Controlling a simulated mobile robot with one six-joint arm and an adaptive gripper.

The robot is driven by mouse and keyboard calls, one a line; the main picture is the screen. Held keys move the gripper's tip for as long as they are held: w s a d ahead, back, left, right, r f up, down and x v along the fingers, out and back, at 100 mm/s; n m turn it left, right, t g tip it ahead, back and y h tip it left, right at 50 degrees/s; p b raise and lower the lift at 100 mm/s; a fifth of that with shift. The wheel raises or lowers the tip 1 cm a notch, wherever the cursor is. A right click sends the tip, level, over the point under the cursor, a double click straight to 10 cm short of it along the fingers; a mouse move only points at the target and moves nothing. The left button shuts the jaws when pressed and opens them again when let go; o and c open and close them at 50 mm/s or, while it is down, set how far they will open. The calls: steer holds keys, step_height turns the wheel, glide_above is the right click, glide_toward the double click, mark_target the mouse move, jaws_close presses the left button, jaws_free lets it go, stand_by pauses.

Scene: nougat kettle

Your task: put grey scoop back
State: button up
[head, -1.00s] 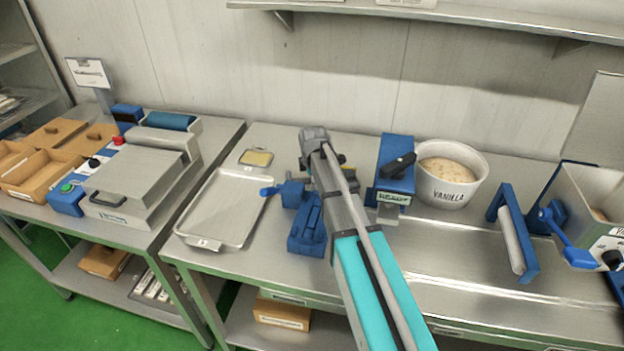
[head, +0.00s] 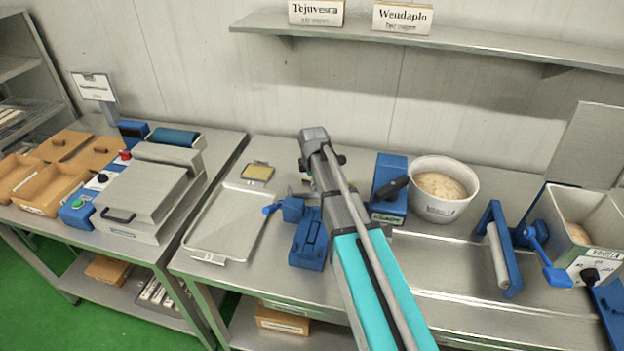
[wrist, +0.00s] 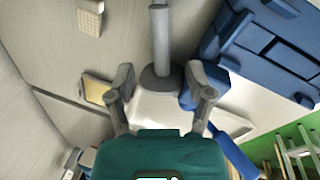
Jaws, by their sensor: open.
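My gripper (wrist: 160,88) is open in the wrist view, with one grey finger on each side. Between the fingers is a grey piece with a dark rounded end and a lighter straight shaft (wrist: 159,35), which looks like the grey scoop. I cannot tell whether the fingers touch it. In the head view my arm hides the fingertips and this piece, close to the blue stand (head: 309,240) on the bench.
A metal tray (head: 225,225) and a small yellow-topped pan (head: 257,172) lie to the left. A blue device (head: 389,185), a white tub (head: 443,190), a blue roller frame (head: 499,245) and a hopper (head: 590,235) stand to the right. A shelf (head: 450,37) hangs above.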

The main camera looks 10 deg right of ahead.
steer(key=shift+s+r+p, duration=0.15)
steer(key=shift+r+p, duration=0.5)
steer(key=shift+r, duration=0.15)
steer(key=shift+s+r+p, duration=0.15)
steer(key=shift+r+p, duration=0.45)
steer(key=shift+r, duration=0.2)
steer(key=shift+s, duration=0.1)
steer(key=s+d+m+g, duration=0.1)
steer(key=s+d+m, duration=0.1)
steer(key=s+m, duration=0.7)
steer(key=s+d+m+g, duration=0.1)
steer(key=s+d+m, duration=0.1)
steer(key=s+m, duration=0.6)
steer(key=s, duration=0.6)
steer(key=shift+s+f+m, duration=0.2)
steer(key=shift+s+m, duration=0.1)
steer(key=shift+m, duration=0.1)
steer(key=shift+c, duration=0.3)
